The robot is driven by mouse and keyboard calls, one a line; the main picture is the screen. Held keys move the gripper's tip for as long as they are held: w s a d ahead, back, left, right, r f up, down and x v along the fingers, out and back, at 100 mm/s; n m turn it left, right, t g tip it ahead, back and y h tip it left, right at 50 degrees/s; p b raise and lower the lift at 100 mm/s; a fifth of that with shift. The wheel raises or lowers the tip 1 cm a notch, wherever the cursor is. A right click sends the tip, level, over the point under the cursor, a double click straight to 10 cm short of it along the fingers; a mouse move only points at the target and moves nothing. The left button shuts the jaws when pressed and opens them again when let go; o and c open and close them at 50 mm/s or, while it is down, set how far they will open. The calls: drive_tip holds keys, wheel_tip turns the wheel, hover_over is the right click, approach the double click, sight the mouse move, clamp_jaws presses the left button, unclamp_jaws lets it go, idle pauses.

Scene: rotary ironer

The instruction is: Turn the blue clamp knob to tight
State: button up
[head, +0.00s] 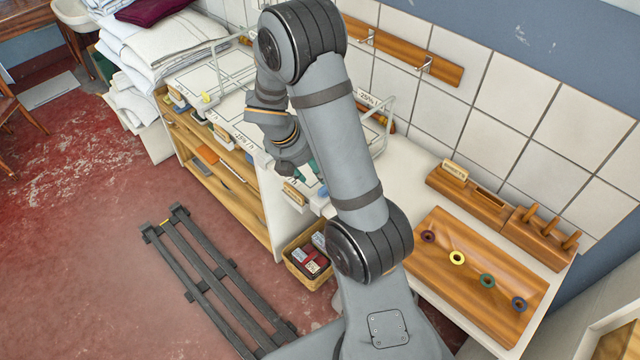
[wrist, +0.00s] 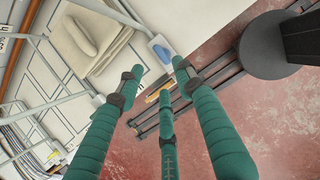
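The blue clamp knob (wrist: 161,52) shows in the wrist view as a blue piece on a white mount at the edge of the white worktop, beyond my fingertips. In the head view a small blue piece (head: 323,191), apparently the same knob, shows just below my gripper, partly hidden by my arm. My gripper (wrist: 158,84) has three green fingers, spread apart with nothing between them. In the head view my gripper (head: 312,170) is mostly hidden behind my arm. The fingers look apart from the knob. I cannot tell the knob's turn position.
A wooden tray (head: 450,300) with several coloured rings lies on the right. A wicker basket (head: 291,266) stands below the worktop edge. A dark slatted rack (head: 205,275) lies on the red floor. Wire frames (wrist: 45,65) and a beige pad (wrist: 85,42) sit on the worktop.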

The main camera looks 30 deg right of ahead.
drive_tip(key=b+x, duration=0.2)
drive_tip(key=x, duration=0.7)
drive_tip(key=shift+d+f, duration=0.1)
drive_tip(key=shift+f, duration=0.15)
drive_tip(key=c, duration=0.3)
clamp_jaws()
